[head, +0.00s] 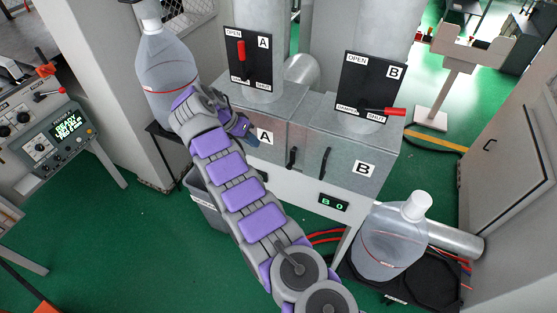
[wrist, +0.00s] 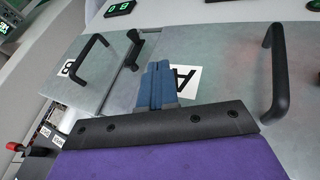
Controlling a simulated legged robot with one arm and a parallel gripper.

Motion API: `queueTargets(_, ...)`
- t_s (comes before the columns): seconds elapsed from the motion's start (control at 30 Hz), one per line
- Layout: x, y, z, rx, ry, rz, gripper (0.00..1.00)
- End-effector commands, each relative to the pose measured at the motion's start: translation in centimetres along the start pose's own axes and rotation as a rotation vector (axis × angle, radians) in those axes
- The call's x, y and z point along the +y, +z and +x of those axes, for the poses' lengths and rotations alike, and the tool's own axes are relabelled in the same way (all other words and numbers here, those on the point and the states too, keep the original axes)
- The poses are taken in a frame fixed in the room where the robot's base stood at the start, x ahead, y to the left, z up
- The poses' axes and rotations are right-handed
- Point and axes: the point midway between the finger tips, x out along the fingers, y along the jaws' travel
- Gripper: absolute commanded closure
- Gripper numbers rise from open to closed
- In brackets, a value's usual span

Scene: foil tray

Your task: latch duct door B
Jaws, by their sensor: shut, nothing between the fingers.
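Door B (head: 345,160) is a grey metal door marked B at the front right of the duct box, with a black handle (head: 325,164). It looks closed or nearly so; I cannot tell whether it is flush. In the wrist view, door B (wrist: 103,80) is at left. A black upright piece, perhaps a latch (head: 292,157), sits at the seam between the doors; it also shows in the wrist view (wrist: 134,50). My gripper (head: 250,140) is shut and empty in front of door A, near its label. Its blue fingers (wrist: 155,85) are together in the wrist view.
Door A's handle (wrist: 275,72) stands out at right in the wrist view. Panel A's red lever (head: 241,52) is upright; panel B's red lever (head: 385,111) is level toward SHUT. A display (head: 334,203) reads B 0. Large bottles (head: 165,70) and (head: 390,240) flank the box.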

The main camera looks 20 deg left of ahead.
Motion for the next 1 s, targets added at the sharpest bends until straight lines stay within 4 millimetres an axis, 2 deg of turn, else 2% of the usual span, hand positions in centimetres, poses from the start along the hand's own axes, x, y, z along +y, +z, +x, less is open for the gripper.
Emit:
queueTargets(0.27, -0.4, 0.6, 0.7, 0.003, 0.008, -0.004, 1.0)
queueTargets(0.6, 0.1, 0.6, 3.7, -0.003, 0.002, -0.006, 1.0)
queueTargets(0.77, 0.3, 0.8, 5.9, -0.006, 0.0, -0.008, 1.0)
queueTargets(1.0, 0.1, 0.7, 10.7, -0.001, 0.007, -0.005, 1.0)
